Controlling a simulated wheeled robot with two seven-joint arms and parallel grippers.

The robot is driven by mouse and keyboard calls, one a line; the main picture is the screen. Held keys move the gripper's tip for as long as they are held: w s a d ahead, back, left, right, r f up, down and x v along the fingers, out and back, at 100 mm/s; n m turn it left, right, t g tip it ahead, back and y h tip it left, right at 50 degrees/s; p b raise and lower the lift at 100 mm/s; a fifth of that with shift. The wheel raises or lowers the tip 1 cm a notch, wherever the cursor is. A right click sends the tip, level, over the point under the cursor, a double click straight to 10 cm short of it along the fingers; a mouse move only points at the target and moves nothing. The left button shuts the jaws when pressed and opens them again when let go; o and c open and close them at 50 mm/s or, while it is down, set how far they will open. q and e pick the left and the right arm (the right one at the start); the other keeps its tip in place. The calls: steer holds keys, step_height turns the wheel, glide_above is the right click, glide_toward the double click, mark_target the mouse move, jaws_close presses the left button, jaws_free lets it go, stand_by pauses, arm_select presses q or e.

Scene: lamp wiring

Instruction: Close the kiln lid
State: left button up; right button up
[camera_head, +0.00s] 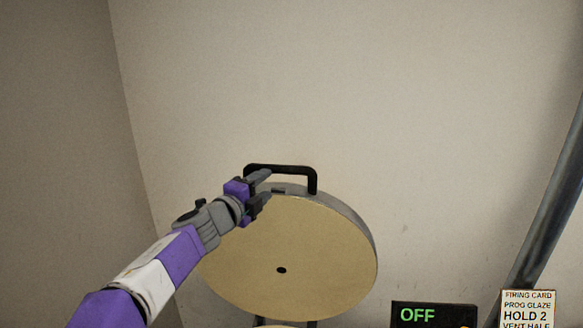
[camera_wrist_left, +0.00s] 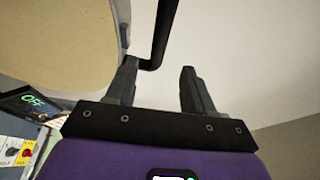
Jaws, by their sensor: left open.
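The round kiln lid (camera_head: 300,245) stands raised, its cream inner face with a small dark hole turned toward me in the head view. A black bar handle (camera_head: 312,178) is fixed at its top edge. My left gripper (camera_head: 268,186) is open at the left part of the handle. In the left wrist view the handle bar (camera_wrist_left: 163,40) reaches down to between the two open fingers (camera_wrist_left: 158,85), nearer the left one. The lid (camera_wrist_left: 60,40) fills the upper left there. The kiln body is mostly below the head view. My right gripper is not in view.
A black display reading OFF (camera_head: 433,314) and a firing card (camera_head: 528,308) stand at the lower right. A grey pipe (camera_head: 548,205) slants up at the right. The wall behind is bare. A panel with knobs (camera_wrist_left: 18,150) shows in the left wrist view.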

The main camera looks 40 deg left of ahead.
arm_select(q)
glide_above(281, 194)
steer(key=shift+f+p, duration=0.4)
steer(key=shift+f, duration=0.05)
steer(key=shift+s, duration=0.1)
steer(key=shift+s, duration=0.1)
